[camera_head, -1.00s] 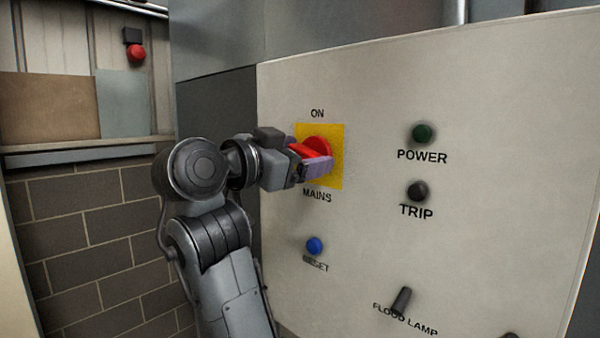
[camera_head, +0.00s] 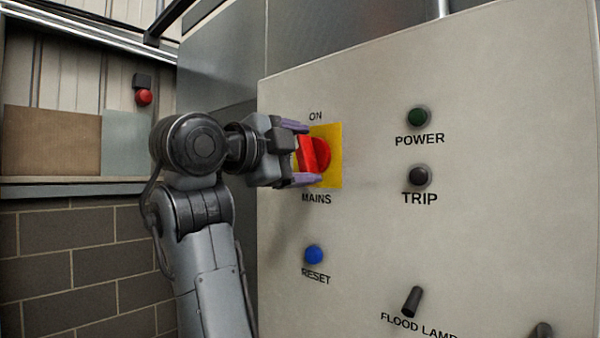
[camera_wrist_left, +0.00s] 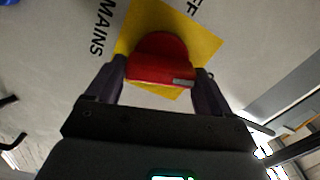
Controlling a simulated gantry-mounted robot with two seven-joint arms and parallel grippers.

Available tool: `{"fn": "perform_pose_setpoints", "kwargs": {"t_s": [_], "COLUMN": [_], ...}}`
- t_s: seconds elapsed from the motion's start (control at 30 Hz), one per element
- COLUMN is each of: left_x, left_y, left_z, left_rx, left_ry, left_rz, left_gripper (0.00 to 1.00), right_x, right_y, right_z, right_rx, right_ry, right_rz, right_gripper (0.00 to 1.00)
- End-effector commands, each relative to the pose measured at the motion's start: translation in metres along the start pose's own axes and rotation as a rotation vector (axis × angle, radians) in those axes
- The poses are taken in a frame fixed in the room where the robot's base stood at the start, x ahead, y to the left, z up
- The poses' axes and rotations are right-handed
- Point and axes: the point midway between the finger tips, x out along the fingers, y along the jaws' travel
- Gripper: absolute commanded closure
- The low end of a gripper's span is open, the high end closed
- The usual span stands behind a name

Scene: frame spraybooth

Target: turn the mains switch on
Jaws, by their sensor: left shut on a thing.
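The mains switch is a red rotary handle (camera_head: 313,154) on a yellow plate (camera_head: 335,158), with ON printed above and MAINS below. My left gripper (camera_head: 301,154) is shut on the handle, one purple finger above it and one below. In the left wrist view the red handle (camera_wrist_left: 160,66) lies crosswise between the two fingers (camera_wrist_left: 160,84). A pale mark shows on its end by the right finger, the end away from the word MAINS. Part of the yellow plate (camera_wrist_left: 203,45) and the letters FF show there. My right gripper is not in view.
A red button (camera_head: 143,97) is on the wall at left. The space before the panel's right side is clear.

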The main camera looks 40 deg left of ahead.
Motion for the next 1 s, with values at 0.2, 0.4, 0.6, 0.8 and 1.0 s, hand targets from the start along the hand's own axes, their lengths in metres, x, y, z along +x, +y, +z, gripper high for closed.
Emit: {"fn": "perform_pose_setpoints", "kwargs": {"t_s": [0.2, 0.4, 0.6, 0.8, 1.0], "left_x": [0.000, 0.000, 0.000, 0.000, 0.001], "left_y": [0.004, 0.003, 0.003, 0.002, 0.002], "left_z": [0.000, 0.000, -0.001, -0.001, -0.001], "left_rx": [0.160, 0.259, 0.309, 0.324, 0.325], "left_ry": [0.001, 0.001, 0.001, 0.001, 0.001], "left_rz": [-0.001, 0.000, 0.001, 0.001, 0.001], "left_gripper": [0.49, 0.49, 0.49, 0.49, 0.49], "right_x": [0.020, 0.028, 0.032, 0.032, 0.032], "right_y": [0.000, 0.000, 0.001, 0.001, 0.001], "right_z": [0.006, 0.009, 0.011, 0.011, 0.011], "right_rx": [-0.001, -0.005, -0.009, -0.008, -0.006], "right_ry": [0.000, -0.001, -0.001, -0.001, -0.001], "right_rz": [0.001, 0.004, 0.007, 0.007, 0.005], "right_gripper": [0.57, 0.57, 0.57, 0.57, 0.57]}}
